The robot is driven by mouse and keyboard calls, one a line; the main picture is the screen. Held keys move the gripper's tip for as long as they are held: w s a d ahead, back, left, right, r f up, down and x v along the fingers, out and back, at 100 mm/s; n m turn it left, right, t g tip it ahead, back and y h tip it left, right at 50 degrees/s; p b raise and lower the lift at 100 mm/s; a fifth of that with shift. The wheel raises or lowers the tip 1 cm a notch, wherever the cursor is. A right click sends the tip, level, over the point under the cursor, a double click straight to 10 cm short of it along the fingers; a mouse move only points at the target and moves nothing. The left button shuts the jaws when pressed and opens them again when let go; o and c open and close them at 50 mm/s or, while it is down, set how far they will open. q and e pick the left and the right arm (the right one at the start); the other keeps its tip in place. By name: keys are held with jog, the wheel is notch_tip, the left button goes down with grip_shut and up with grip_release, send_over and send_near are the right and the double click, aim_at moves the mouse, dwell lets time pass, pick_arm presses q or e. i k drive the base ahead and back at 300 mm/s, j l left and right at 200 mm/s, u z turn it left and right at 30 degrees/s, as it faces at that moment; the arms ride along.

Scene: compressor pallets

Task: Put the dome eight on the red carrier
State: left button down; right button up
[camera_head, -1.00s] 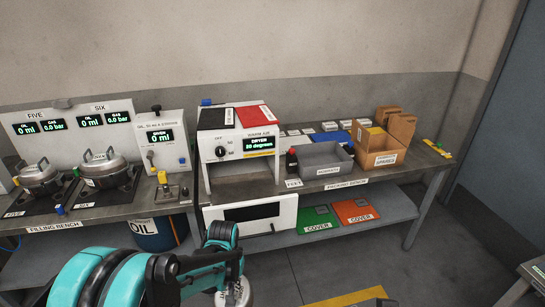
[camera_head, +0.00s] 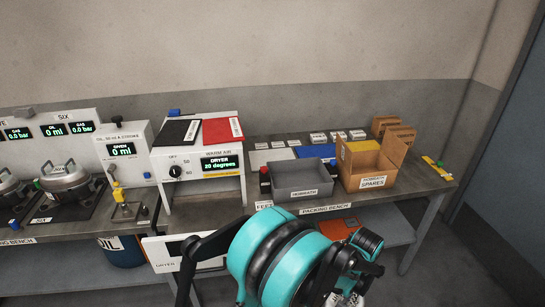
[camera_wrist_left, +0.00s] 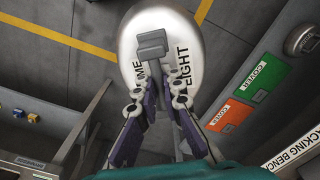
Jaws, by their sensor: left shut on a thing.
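The dome eight (camera_wrist_left: 190,35) is a white round dome marked DOME EIGHT, seen from above in the left wrist view with a grey handle (camera_wrist_left: 151,45) on top. My left gripper (camera_wrist_left: 157,92) is shut on this handle, with the dome beyond its fingers over the floor. In the head view the left gripper (camera_head: 345,297) is at the bottom edge, mostly hidden by my arm. A flat red panel (camera_head: 222,131) lies on the dryer top beside a black one. My right gripper is not in view.
The packing bench (camera_head: 270,225) holds a grey tray (camera_head: 303,178), a cardboard spares box (camera_head: 367,166) and small items. The dryer (camera_head: 190,172) stands left of them. A green cover (camera_wrist_left: 262,75) and an orange cover (camera_wrist_left: 230,115) lie on the lower shelf. Floor shows at right.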

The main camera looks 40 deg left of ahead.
aim_at(223, 128)
jog(key=i+l, duration=0.1)
jog(key=i, duration=0.25)
jog(key=i+l, duration=0.1)
jog(key=i, duration=0.2)
jog(key=i+l+u, duration=0.1)
jog(key=i+u, duration=0.15)
jog(key=u, duration=0.25)
jog(key=i+l+u, duration=0.2)
jog(key=u, duration=0.25)
jog(key=i+l+u, duration=0.2)
jog(key=u, duration=0.3)
